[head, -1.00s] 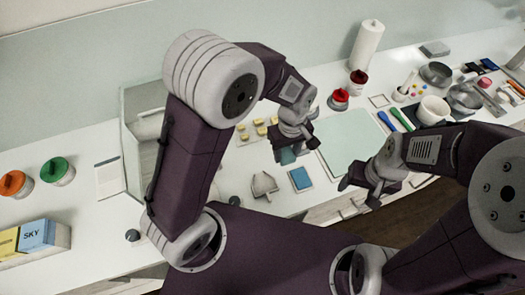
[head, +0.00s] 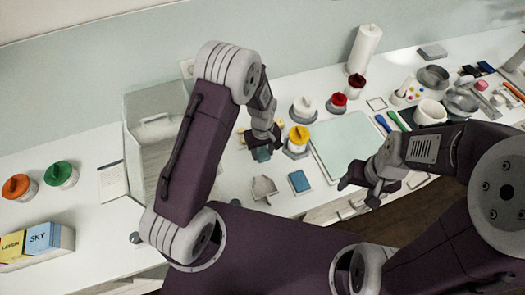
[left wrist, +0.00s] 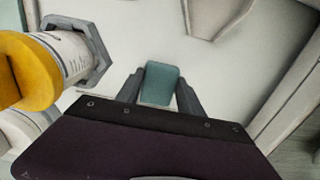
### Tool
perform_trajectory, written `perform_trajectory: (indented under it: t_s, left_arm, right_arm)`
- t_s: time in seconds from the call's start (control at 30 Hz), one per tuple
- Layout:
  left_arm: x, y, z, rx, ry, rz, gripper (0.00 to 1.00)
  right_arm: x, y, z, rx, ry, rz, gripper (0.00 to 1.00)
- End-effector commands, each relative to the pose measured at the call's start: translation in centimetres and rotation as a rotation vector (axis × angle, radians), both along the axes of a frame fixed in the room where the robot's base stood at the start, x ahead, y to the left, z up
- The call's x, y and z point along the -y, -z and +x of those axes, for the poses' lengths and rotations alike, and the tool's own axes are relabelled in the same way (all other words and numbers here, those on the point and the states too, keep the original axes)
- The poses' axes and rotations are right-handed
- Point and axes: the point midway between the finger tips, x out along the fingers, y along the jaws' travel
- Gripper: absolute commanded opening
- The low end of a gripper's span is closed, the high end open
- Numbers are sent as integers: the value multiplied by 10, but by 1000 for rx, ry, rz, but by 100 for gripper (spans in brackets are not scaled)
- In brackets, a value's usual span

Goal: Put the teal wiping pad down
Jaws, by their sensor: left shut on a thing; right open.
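My left gripper (head: 263,145) is shut on the teal wiping pad (head: 262,155). In the left wrist view the pad (left wrist: 160,84) sits between the two fingers (left wrist: 159,88), over the white counter. I cannot tell whether the pad touches the counter. In the head view the gripper is left of a yellow-lidded jar and above a grey scoop-shaped tray. My right gripper (head: 358,187) is open and empty, near the front edge of the counter.
The yellow-lidded jar (head: 298,137) stands close to my left gripper. The grey tray (head: 263,187) and a blue pad (head: 299,181) lie near the front edge. A pale green mat (head: 345,145) is to the right. A clear-walled box (head: 140,150) stands left.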

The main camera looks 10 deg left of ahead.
Motion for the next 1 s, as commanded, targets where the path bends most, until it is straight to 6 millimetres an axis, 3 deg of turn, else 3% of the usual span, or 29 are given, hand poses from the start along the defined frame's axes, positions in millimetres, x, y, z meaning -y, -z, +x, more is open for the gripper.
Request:
perform_trajectory:
  t_s: [0.2, 0.23, 0.3, 0.7, 0.83, 1.0]
  left_arm:
    - [0, 5, 0, 0, 0, 0, 12]
    - [0, 3, 0, 0, 0, 0, 53]
    - [0, 3, 0, 0, 0, 0, 66]
    - [0, -6, 1, 1, 0, 0, 66]
    - [0, -30, 1, 6, 0, -1, 66]
    - [0, -75, 2, 7, 0, -1, 66]
  right_arm:
    - [0, 4, 0, 0, 0, 0, 66]
    - [0, 3, 0, 0, 0, 0, 66]
    - [0, 2, 0, 0, 0, 0, 66]
    - [0, 1, 0, 0, 0, 0, 66]
    - [0, 6, 0, 0, 0, 0, 66]
    - [0, 11, 0, 0, 0, 0, 66]
